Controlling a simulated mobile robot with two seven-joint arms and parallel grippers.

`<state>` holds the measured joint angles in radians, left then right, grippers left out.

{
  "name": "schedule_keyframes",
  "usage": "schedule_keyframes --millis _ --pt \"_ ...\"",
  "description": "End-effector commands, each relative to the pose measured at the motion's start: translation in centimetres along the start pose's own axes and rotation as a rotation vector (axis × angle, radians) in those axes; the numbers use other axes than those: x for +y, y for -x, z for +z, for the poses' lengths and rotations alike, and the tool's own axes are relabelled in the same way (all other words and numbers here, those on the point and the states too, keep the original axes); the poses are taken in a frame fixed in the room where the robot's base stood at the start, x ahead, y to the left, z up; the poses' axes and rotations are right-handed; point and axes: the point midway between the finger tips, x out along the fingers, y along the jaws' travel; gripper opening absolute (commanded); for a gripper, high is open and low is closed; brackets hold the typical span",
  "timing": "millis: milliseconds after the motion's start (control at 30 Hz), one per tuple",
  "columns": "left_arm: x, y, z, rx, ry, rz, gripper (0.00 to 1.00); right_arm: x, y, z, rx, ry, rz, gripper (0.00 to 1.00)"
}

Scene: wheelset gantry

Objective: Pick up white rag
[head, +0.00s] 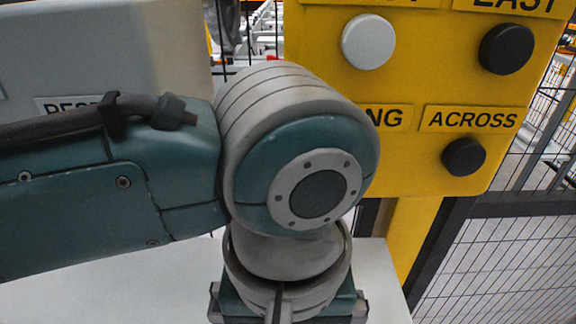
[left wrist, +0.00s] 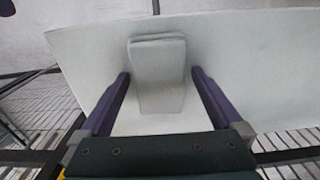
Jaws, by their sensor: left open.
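The white rag (left wrist: 158,92) is a folded, pale rectangular pad lying on a white surface (left wrist: 250,60) in the left wrist view. My left gripper (left wrist: 160,74) is open, with one dark purple finger on each side of the rag. A gap shows between each finger and the rag's edges. I cannot tell how high the fingers are above the surface. In the head view my left arm fills the left and middle, and the rag and fingertips are hidden or out of frame. My right gripper is in neither view.
In the head view a yellow panel (head: 400,90) with black and white round knobs stands behind my arm. A grey box (head: 110,45) is at the left. The white surface (head: 385,285) continues below. Mesh fencing (head: 510,265) is at the right.

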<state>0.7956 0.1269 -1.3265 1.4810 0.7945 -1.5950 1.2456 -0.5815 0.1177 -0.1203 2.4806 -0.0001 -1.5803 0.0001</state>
Motion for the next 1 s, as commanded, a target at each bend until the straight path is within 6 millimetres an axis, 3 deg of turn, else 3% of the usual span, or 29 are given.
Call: schedule_keyframes --millis 67,767,1000 --pt "0.02 0.04 0.02 0.0 0.0 0.0 0.99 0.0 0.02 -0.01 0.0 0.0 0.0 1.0" --pt "0.01 0.07 0.02 -0.001 0.0 0.0 0.2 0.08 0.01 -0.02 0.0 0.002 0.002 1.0" --pt "0.03 0.33 0.01 0.0 0.0 0.001 0.2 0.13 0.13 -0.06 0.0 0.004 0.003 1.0"
